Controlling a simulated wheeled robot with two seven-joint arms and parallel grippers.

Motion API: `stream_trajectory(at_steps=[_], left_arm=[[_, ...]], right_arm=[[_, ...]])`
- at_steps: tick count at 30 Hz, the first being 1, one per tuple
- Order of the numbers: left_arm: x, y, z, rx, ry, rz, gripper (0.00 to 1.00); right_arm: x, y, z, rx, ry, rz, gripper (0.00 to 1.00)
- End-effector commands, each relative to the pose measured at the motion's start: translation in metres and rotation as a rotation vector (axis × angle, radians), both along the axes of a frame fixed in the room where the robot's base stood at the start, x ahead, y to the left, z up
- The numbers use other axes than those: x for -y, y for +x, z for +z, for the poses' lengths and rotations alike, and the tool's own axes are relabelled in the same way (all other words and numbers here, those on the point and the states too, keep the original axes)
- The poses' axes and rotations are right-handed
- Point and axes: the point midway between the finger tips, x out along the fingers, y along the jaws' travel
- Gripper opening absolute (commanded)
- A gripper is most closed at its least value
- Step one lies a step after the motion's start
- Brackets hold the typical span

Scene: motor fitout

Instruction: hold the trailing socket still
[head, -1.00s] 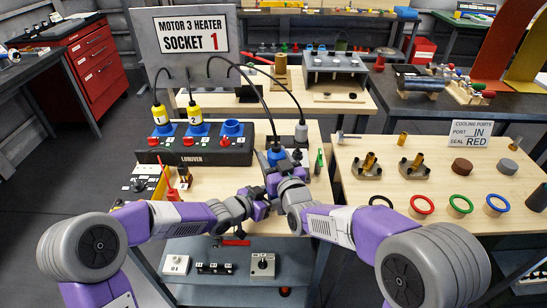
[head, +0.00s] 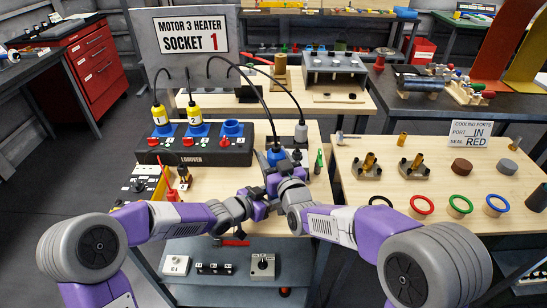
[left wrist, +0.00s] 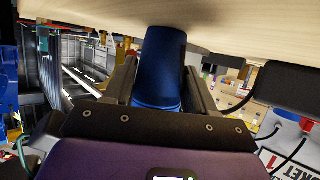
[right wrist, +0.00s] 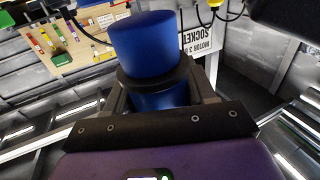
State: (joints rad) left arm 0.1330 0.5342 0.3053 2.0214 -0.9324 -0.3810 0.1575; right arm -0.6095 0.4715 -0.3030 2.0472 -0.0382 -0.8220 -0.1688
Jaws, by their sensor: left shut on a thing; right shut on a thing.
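The blue trailing socket (head: 276,156) is near the front of the middle bench, with a black cable arching to it from the sign panel. My right gripper (head: 277,180) is shut around it. In the right wrist view, a blue body (right wrist: 143,42) with a dark collar stands up between the fingers. My left gripper (head: 257,207) is close below and to the left. In the left wrist view, its fingers are shut on a blue tapered body (left wrist: 160,62) beside the pale bench top. The grippers hide the join in the head view.
The black socket box (head: 205,150) stands to the left, with two yellow plugs (head: 162,115) in it and one open blue socket (head: 232,128). A grey plug (head: 301,131) stands close behind the trailing socket. A green marker-like item (head: 318,160) is just right.

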Motion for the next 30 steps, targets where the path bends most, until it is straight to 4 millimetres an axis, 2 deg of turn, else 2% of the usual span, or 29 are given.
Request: stream_trajectory(at_steps=[30], left_arm=[[-0.001, -0.001, -0.003, -0.007, 0.004, 0.0, 0.19]], right_arm=[[0.0, 0.0, -0.021, 0.001, 0.001, 0.0, 0.14]])
